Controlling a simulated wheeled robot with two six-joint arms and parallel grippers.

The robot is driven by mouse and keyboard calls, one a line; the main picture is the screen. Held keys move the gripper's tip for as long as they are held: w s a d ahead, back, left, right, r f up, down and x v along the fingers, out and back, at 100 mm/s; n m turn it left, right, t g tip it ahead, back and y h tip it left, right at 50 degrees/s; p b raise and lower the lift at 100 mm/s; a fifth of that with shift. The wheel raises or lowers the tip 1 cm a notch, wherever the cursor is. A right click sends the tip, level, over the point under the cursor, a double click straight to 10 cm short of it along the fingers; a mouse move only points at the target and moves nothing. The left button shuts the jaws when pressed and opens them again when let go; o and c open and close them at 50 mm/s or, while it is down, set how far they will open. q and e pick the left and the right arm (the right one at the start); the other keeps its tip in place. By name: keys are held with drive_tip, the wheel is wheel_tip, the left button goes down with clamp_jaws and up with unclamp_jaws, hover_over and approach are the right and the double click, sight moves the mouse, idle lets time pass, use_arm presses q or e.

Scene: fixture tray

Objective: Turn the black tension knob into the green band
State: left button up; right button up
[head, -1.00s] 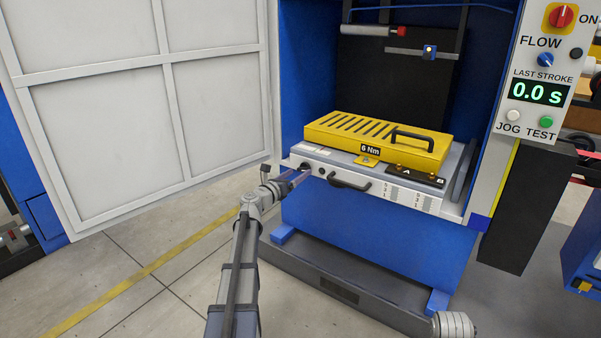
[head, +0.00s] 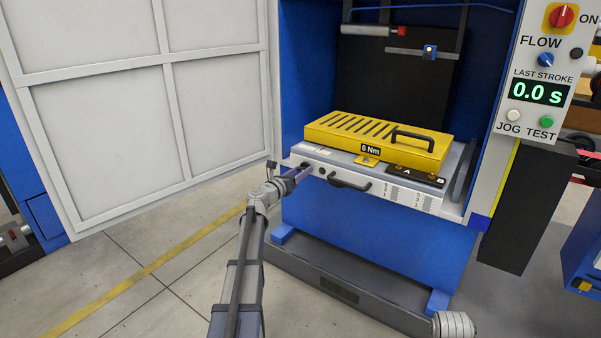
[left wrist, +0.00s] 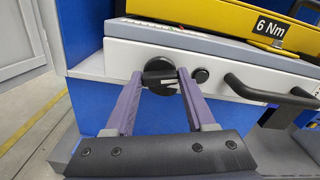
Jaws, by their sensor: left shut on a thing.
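The black tension knob (left wrist: 158,70) is on the white front face of the fixture tray (left wrist: 224,66), at its left end. My left gripper (left wrist: 160,80) is shut on the knob, with one purple-grey finger on each side. A pale mark shows on the knob. In the head view my left gripper (head: 304,171) reaches the left end of the tray front and mostly hides the knob. I cannot make out a green band in either view.
A yellow slotted cover (head: 376,139) with a black handle and a "6 Nm" label sits on the tray. A black button (left wrist: 201,76) and a black pull handle (head: 348,182) are right of the knob. A white door (head: 120,142) stands open at left.

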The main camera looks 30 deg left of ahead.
use_arm(q)
clamp_jaws()
drive_tip(key=m, duration=2.1)
drive_tip(key=shift+m, duration=0.6)
